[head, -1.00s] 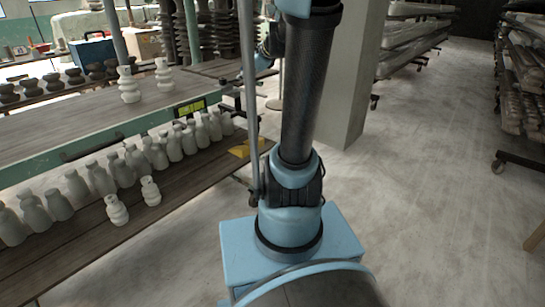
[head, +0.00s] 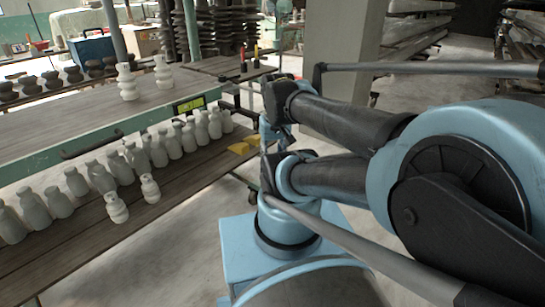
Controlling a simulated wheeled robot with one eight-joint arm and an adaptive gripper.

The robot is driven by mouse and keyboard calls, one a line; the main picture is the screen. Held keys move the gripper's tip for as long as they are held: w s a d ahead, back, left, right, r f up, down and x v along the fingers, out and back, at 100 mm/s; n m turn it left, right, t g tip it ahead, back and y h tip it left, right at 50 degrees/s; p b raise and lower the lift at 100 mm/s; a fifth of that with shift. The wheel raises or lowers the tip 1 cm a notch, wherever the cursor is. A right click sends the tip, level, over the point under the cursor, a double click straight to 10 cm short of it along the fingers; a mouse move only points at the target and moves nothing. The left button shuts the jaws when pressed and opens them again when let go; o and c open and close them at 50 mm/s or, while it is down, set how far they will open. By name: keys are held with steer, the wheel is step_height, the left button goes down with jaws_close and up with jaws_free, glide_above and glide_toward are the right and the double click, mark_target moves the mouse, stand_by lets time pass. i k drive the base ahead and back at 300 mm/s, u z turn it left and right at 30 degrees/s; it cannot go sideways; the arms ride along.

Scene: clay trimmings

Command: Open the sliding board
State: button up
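A long worktable stands at the left with a grey-brown wooden top (head: 60,112) and a green front edge (head: 40,160). A dark bar handle (head: 92,146) is fixed along that edge. I cannot tell for certain which panel is the sliding board; the green-edged top with the handle may be it. No gap or shifted panel shows. My arm is folded to the right of the table, with its far links near the table's right end. My gripper cannot be made out; the arm links hide that area.
Pale clay bottles (head: 130,160) stand in rows on the lower wooden shelf (head: 150,222), with yellow blocks (head: 240,148) at its right end. Two pale vases (head: 127,82) stand on the top. A concrete pillar (head: 345,60) rises behind my arm. Floor is clear at the right.

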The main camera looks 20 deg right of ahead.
mark_target(34, 139)
steer(key=u, duration=2.6)
steer(key=k, duration=0.7)
steer(key=z, duration=1.35)
